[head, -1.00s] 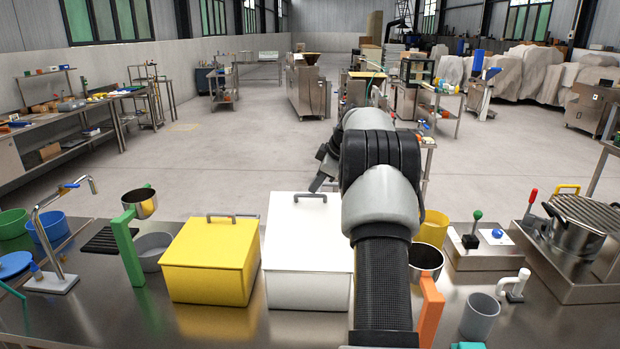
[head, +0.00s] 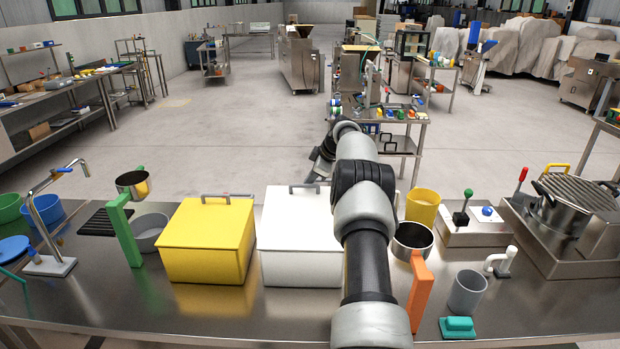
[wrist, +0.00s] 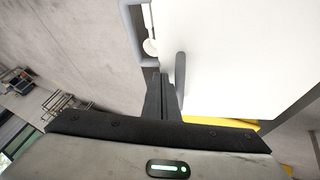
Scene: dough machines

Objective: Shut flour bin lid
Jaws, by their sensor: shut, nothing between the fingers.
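A white bin (head: 300,265) stands on the steel counter in the head view, its flat white lid (head: 292,215) lying closed with a grey handle (head: 308,188) at its far edge. The white lid also shows large in the wrist view (wrist: 240,50), with a grey bar handle (wrist: 128,25). A yellow bin (head: 205,262) with a closed lid stands to its left. I cannot tell from any label which bin holds flour. My gripper (wrist: 166,88) is shut and empty beside the white lid's edge. In the head view my arm hides the white bin's right side.
An orange-handled pot (head: 412,240), a yellow cup (head: 422,205) and a grey cup (head: 467,292) stand right of my arm. A green-handled pot (head: 125,225) and a grey bowl (head: 150,230) stand left of the yellow bin.

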